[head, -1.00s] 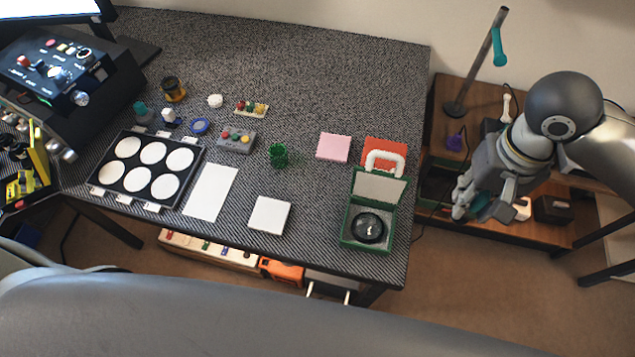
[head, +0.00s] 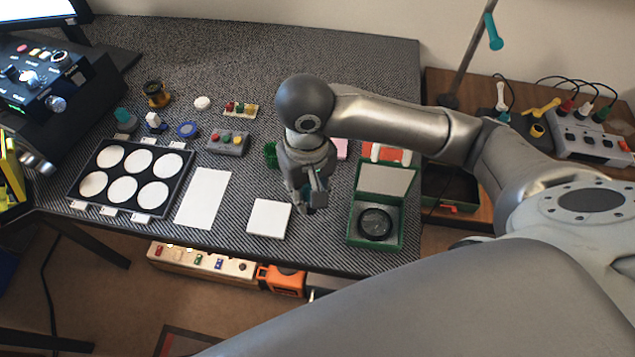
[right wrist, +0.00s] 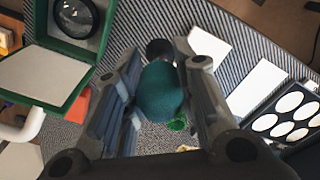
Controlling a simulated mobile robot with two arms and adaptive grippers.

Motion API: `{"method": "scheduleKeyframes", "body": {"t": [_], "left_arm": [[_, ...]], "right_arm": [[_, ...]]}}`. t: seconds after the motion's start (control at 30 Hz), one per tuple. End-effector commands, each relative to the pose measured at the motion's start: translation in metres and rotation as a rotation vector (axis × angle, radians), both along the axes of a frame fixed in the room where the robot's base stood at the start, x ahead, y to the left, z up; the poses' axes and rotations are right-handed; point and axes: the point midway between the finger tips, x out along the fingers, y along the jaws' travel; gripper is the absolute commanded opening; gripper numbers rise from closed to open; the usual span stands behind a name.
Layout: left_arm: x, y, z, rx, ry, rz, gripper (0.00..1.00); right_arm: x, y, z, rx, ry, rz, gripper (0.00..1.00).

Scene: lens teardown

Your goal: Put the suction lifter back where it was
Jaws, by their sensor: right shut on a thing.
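My right gripper (head: 311,203) hangs over the table between the white square pad (head: 269,218) and the open green box (head: 374,222). In the right wrist view its fingers (right wrist: 160,95) are shut on the suction lifter (right wrist: 161,92), a rounded teal handle with a dark round end (right wrist: 160,48) beyond it. In the head view the held lifter is mostly hidden by the gripper. Whether its dark end touches the table cannot be told. My left gripper is not in view.
The green box holds a black-rimmed lens (head: 375,223). A white sheet (head: 203,197) and a black tray with white discs (head: 75,197) lie left. A green cup (head: 270,153) and a pink pad (head: 342,149) are partly hidden behind my arm.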

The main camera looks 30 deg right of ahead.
Motion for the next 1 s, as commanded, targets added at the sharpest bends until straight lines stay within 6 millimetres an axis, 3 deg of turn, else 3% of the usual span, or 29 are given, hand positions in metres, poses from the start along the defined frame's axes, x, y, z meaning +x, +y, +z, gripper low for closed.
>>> {"method": "scheduleKeyframes", "body": {"t": [0.4, 0.6, 0.87, 1.0], "left_arm": [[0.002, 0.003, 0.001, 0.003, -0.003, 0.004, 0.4], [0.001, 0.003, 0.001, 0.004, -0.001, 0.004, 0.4], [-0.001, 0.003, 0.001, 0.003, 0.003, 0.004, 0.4], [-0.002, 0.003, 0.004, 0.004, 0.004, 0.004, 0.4]], "right_arm": [[0.07, -0.059, -0.041, -0.005, 0.0, -0.011, 0.06], [0.092, -0.077, -0.079, -0.003, 0.001, -0.006, 0.06], [0.104, -0.086, -0.097, -0.002, 0.0, -0.003, 0.06], [0.105, -0.088, -0.116, -0.002, 0.001, -0.003, 0.06]]}}
